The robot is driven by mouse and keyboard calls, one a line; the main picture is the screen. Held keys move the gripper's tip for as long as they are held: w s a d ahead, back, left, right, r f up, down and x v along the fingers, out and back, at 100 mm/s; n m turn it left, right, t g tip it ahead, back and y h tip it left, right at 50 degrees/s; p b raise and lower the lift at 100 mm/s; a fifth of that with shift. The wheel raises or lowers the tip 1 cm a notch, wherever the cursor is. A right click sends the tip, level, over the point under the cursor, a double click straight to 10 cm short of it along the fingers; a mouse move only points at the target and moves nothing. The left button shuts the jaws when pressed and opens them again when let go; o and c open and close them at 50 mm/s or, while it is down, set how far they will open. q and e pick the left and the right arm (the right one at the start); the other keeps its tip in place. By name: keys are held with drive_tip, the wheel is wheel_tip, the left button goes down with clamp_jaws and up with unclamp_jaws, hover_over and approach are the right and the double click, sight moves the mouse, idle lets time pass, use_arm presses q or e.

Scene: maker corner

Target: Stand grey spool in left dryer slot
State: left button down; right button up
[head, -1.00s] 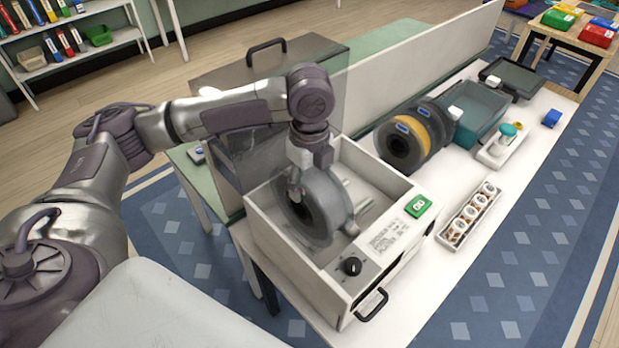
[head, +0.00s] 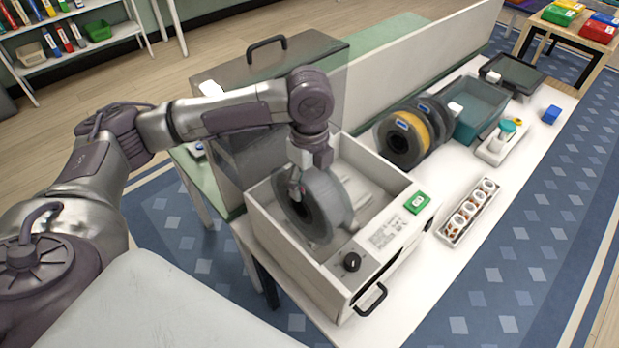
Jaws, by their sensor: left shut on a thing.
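The grey spool (head: 327,207) is upright inside the left part of the open white dryer box (head: 404,190). My left gripper (head: 297,188) is shut on the spool at its upper left side. The arm comes down over the dryer from above. The spool's lower edge is hidden, so I cannot tell whether it touches the dryer floor. The right part of the dryer, behind the spool, looks empty of spools. My right gripper is not in view.
The dryer's clear lid (head: 340,95) stands raised at its back. Other spools (head: 402,140), a teal bin (head: 478,112) and a compartment tray (head: 468,212) are to the right on the white table. A low white partition (head: 420,70) runs behind them. The table's front right is clear.

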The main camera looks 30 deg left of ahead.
use_arm(q)
drive_tip(key=shift+c, duration=0.6)
unclamp_jaws()
drive_tip(key=shift+r, duration=0.1)
drive_tip(key=shift+o, duration=0.3)
wheel_tip(320, 180, up, 12)
drive_tip(key=shift+f, duration=0.1)
